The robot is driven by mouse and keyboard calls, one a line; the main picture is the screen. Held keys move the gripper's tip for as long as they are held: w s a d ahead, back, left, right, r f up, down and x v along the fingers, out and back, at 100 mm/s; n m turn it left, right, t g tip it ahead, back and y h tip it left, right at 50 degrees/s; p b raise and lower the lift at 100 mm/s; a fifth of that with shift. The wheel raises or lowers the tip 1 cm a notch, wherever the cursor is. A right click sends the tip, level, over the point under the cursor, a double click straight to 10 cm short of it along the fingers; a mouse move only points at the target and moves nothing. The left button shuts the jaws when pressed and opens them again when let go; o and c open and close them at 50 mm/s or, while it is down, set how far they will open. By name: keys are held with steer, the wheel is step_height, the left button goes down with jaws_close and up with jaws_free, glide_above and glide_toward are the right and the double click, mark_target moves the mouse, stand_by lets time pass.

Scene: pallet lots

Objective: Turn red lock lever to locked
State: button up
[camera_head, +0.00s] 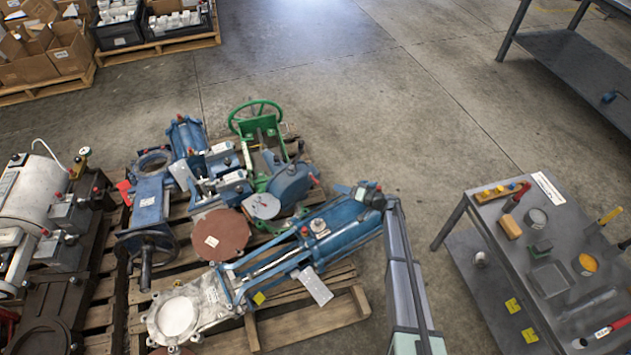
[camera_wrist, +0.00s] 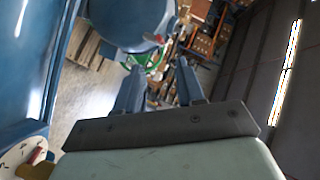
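A long blue cylinder valve (camera_head: 340,228) lies at an angle on a pallet, its pale flanged end at the lower left. Small red parts show on it, one near its middle (camera_head: 304,231) and one at its upper right end (camera_head: 379,188); I cannot tell which is the lock lever. My gripper (camera_head: 346,189) is at that upper right end. In the wrist view my gripper (camera_wrist: 158,80) has its two fingers apart with nothing between them. A pale disc (camera_wrist: 22,152) with small red marks and a yellow-brown piece shows at lower left there. Contact with the valve cannot be told.
Other valves crowd the pallet, including one with a green handwheel (camera_head: 256,116) and a brown round plate (camera_head: 220,234). A grey table (camera_head: 590,235) with tools stands to the right. Concrete floor (camera_head: 400,130) lies clear behind. Another pallet with boxes (camera_head: 50,55) is at upper left.

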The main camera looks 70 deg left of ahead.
mark_target(315, 180)
steer(key=x, duration=1.3)
steer(key=shift+w, duration=0.1)
jaws_close()
